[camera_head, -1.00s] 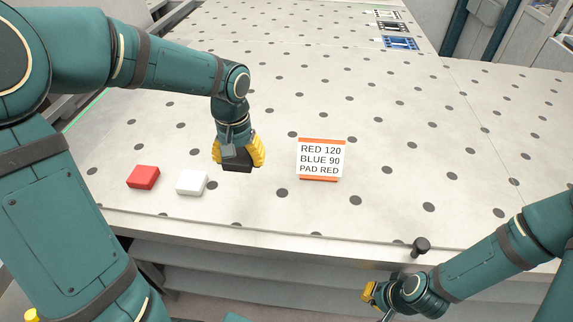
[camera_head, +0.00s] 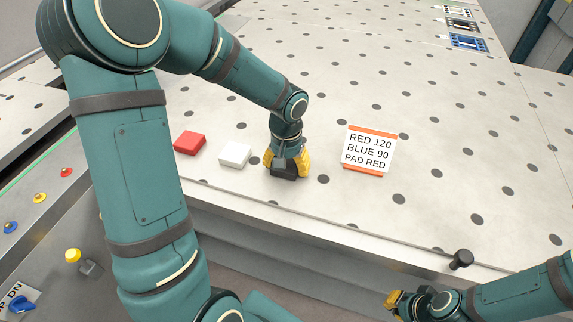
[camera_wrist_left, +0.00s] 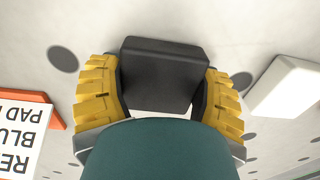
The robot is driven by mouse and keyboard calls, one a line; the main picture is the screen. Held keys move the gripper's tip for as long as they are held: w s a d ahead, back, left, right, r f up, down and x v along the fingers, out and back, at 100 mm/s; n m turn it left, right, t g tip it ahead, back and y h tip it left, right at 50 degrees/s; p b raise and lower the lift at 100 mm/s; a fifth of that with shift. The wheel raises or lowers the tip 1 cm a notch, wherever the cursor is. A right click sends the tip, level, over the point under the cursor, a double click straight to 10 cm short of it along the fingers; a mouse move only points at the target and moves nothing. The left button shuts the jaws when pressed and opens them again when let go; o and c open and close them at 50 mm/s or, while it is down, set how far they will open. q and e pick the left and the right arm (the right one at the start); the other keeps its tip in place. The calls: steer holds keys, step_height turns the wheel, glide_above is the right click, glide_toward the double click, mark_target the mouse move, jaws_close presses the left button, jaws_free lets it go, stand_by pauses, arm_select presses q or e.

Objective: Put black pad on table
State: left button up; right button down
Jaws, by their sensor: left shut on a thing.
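The black pad (camera_head: 285,170) is between the yellow fingers of my left gripper (camera_head: 287,163), which is shut on it. The pad is at or just above the perforated table (camera_head: 330,210); I cannot tell whether it touches. In the left wrist view the black pad (camera_wrist_left: 160,75) sits between the two yellow fingers of the left gripper (camera_wrist_left: 160,90). My right gripper (camera_head: 395,300) is low in the head view, off the table's front edge; its fingers are too small and turned to read.
A white pad (camera_head: 235,154) lies just left of the black one, and a red pad (camera_head: 190,143) lies farther left. A sign (camera_head: 369,150) reading RED 120, BLUE 90, PAD RED stands to the right. A black knob (camera_head: 461,259) is at the front edge. Coloured panels (camera_head: 468,42) lie far back.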

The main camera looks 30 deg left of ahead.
arm_select(q)
steer(key=shift+f, duration=0.15)
steer(key=o, duration=1.3)
steer(key=shift+c, duration=0.2)
steer(key=shift+r, duration=0.25)
step_height(320, 180, up, 12)
steer(key=p, duration=0.2)
steer(key=shift+f, duration=0.1)
